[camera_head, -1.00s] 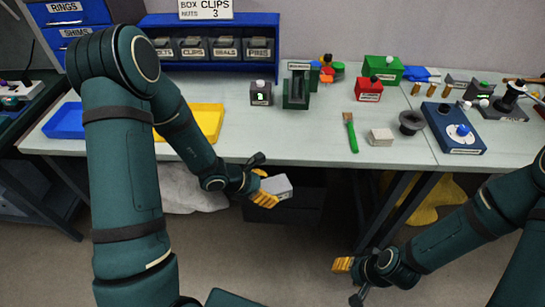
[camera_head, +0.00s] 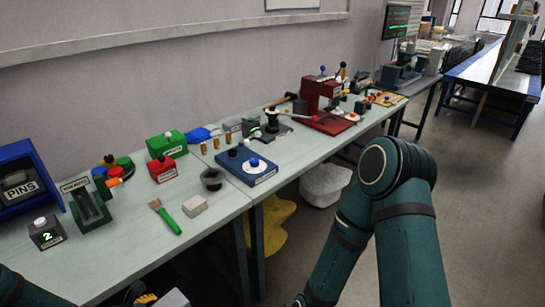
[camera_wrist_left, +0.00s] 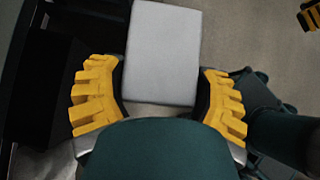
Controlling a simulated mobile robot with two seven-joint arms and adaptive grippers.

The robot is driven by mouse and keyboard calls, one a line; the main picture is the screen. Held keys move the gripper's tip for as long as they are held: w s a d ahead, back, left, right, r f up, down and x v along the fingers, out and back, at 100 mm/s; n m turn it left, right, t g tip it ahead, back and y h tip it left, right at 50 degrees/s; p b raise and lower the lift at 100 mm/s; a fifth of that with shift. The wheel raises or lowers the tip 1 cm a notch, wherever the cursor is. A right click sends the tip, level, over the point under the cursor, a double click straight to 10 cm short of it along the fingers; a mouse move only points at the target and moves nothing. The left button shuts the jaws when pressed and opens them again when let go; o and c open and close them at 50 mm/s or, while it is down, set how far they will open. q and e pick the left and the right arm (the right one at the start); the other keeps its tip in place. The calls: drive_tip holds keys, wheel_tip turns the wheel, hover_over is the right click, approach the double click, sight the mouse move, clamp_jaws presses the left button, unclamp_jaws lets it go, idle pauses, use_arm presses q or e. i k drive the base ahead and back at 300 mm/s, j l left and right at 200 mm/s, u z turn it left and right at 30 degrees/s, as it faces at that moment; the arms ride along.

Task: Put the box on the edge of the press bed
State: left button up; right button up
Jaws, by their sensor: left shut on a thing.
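A plain grey box (camera_wrist_left: 163,55) is held between the yellow fingers of my left gripper (camera_wrist_left: 160,95) in the left wrist view. In the head view, only part of the box (camera_head: 174,298) and of the left gripper (camera_head: 146,299) shows at the bottom edge, below the bench front. A red press-like machine (camera_head: 322,96) with a flat red base (camera_head: 333,123) and a lever stands farther along the bench. My right arm reaches down at the right of the head view, its hand out of that view. A yellow fingertip (camera_wrist_left: 311,15), apparently my right gripper's, shows at the wrist view's corner.
The bench (camera_head: 130,265) runs away to the right.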

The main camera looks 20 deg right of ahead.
sight(339, 125)
drive_tip(key=i+l+z, duration=0.25)
drive_tip(key=z, duration=0.2)
drive_tip(key=i+l+z, duration=0.3)
drive_tip(key=z, duration=0.15)
drive_tip(key=i+l+z, duration=0.2)
drive_tip(key=i, duration=0.3)
drive_tip(key=i+l+z, duration=0.15)
drive_tip(key=i, duration=0.4)
